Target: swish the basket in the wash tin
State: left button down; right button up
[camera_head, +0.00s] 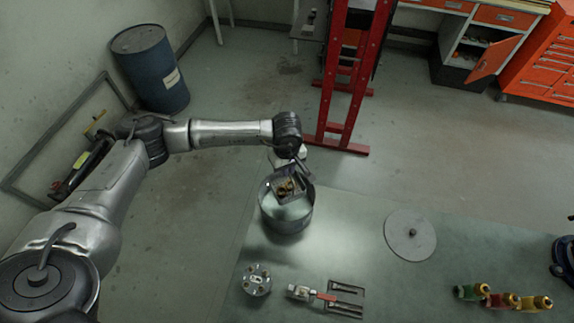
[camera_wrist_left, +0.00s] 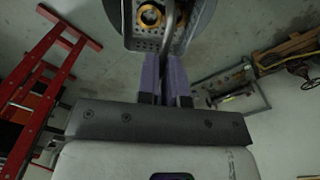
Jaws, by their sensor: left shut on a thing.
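The wash tin (camera_head: 291,221) is a round grey metal tin near the left edge of the bench. The basket (camera_head: 277,197) is a small perforated metal box with brass-coloured parts in it. It sits at the tin's mouth, slightly tilted; how deep it reaches inside I cannot tell. My left gripper (camera_head: 301,166) is shut on the basket's handle from the far side. In the left wrist view the purple fingers (camera_wrist_left: 166,75) close on the handle, with the perforated basket (camera_wrist_left: 143,45) and a brass ring beyond. My right gripper is not in view.
A round grey lid (camera_head: 400,247) with a knob lies right of the tin. A bolted flange (camera_head: 257,281), a red-handled valve (camera_head: 300,292) and a slotted tray (camera_head: 346,285) lie in front. Coloured valve parts (camera_head: 500,300) stand at right. A red frame (camera_head: 335,100) stands behind.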

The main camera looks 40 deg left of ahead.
aim_at(287, 189)
pick_arm(q)
jog(key=shift+f+b, duration=0.55)
jog(key=shift+f, duration=0.75)
jog(key=shift+f+b, duration=1.6)
jog(key=shift+f, duration=0.15)
jog(key=shift+f+b, duration=1)
jog(key=shift+f, duration=0.15)
jog(key=shift+f+b, duration=2.3)
jog(key=shift+f, duration=0.35)
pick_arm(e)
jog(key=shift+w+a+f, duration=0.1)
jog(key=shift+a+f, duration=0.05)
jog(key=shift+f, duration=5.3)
pick_arm(q)
jog(key=shift+f+b, duration=0.5)
jog(key=shift+f, duration=0.15)
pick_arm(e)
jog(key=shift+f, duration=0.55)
pick_arm(q)
jog(key=shift+f, duration=0.15)
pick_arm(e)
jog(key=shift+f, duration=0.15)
pick_arm(q)
jog(key=shift+f+b, duration=0.2)
jog(key=shift+b, duration=0.15)
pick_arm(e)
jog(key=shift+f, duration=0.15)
